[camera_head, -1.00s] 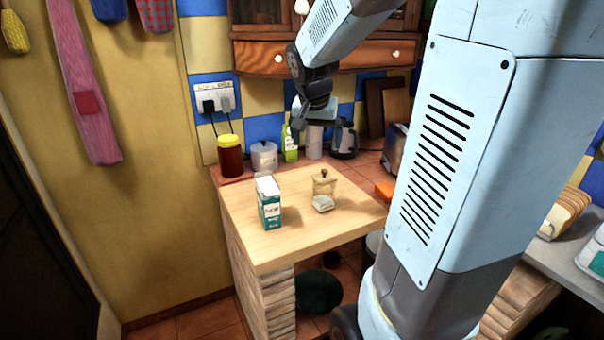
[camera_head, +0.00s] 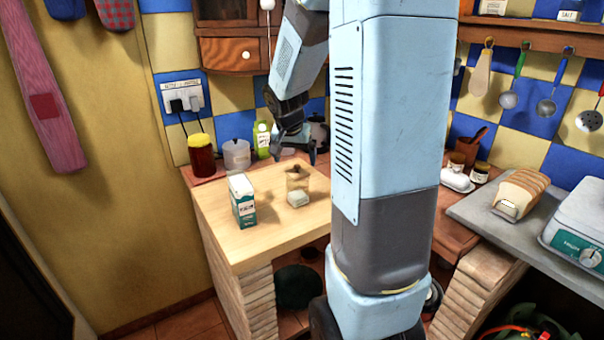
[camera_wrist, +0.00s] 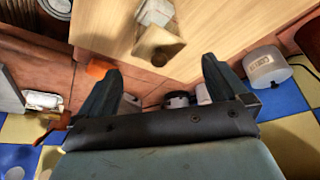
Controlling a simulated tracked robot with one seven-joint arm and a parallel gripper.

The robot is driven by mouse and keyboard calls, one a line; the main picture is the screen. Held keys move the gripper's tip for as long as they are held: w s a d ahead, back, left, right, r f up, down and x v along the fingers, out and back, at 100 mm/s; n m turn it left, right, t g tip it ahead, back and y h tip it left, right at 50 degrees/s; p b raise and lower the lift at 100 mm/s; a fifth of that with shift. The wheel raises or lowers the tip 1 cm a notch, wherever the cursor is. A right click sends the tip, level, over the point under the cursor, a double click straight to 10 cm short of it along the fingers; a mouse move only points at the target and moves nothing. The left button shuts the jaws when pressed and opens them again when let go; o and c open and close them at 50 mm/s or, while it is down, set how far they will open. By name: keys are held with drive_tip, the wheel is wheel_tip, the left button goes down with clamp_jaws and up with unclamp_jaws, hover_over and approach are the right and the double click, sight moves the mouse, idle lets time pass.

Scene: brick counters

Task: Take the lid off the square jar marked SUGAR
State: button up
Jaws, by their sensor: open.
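My gripper (camera_head: 294,151) is open and empty, above and slightly behind the jar in the head view. In the wrist view my gripper's fingers (camera_wrist: 163,74) are spread wide, apart from the jar.
Behind are a red jar with a yellow lid (camera_head: 202,158), a pale lidded canister (camera_head: 236,156) and a green bottle (camera_head: 262,140). The counter's front left is clear.

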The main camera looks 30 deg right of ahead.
sight(297, 166)
drive_tip(key=shift+x, duration=2.6)
drive_tip(key=shift+s, duration=0.1)
drive_tip(key=shift+c, duration=0.2)
drive_tip(key=c, duration=0.7)
drive_tip(key=shift+r, duration=0.1)
